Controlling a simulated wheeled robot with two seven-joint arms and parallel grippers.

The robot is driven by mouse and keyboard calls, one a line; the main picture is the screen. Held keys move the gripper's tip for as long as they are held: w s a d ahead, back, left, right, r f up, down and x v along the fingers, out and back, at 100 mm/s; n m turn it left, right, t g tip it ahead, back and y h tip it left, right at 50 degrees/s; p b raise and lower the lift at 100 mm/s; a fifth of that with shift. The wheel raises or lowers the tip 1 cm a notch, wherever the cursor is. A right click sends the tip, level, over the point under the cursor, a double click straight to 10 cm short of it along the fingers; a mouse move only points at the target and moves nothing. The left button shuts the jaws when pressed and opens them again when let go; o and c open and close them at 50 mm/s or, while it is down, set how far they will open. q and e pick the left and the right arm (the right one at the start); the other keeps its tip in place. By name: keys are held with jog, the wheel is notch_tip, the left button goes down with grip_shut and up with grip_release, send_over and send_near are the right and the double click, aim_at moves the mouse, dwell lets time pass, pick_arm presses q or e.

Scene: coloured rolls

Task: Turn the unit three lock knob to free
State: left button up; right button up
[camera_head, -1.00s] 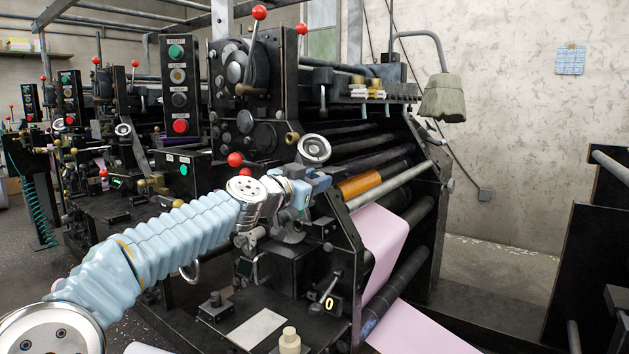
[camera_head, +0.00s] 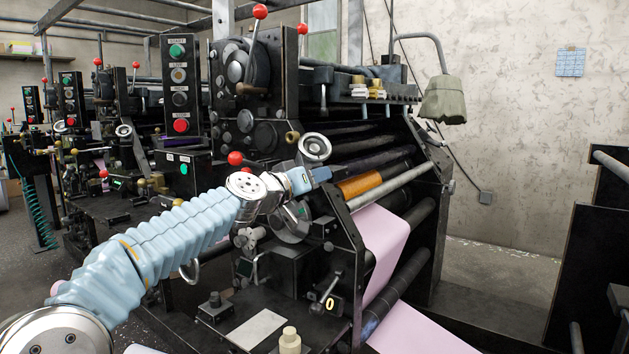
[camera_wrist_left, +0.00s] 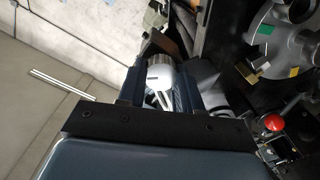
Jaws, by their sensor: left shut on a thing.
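My left gripper (camera_head: 322,173) is at the upper edge of the near press unit's side frame, beside the orange roll. In the left wrist view its two dark fingers (camera_wrist_left: 160,88) are shut on a silver-white rounded knob (camera_wrist_left: 163,76) with a small dark mark. The fingers hide the knob's sides, and I cannot read a lock or free label. In the head view the gripper hides this knob. A larger grey lobed wheel (camera_wrist_left: 287,38) with green and yellow patches is apart from the fingers in the left wrist view. My right gripper is not in view.
A red ball lever (camera_head: 235,158) and a silver handwheel (camera_head: 314,148) are close to my left wrist. An orange roll (camera_head: 360,185) and pink web (camera_head: 378,238) lie to the right. A button panel (camera_head: 179,88) stands behind. Open floor lies at the right.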

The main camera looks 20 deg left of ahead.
pick_arm(q)
jog(key=shift+a+f+n, duration=0.1)
jog(key=shift+f+n, duration=0.05)
jog(key=shift+n, duration=4.75)
jog(key=o, duration=1)
jog(key=shift+o, duration=0.2)
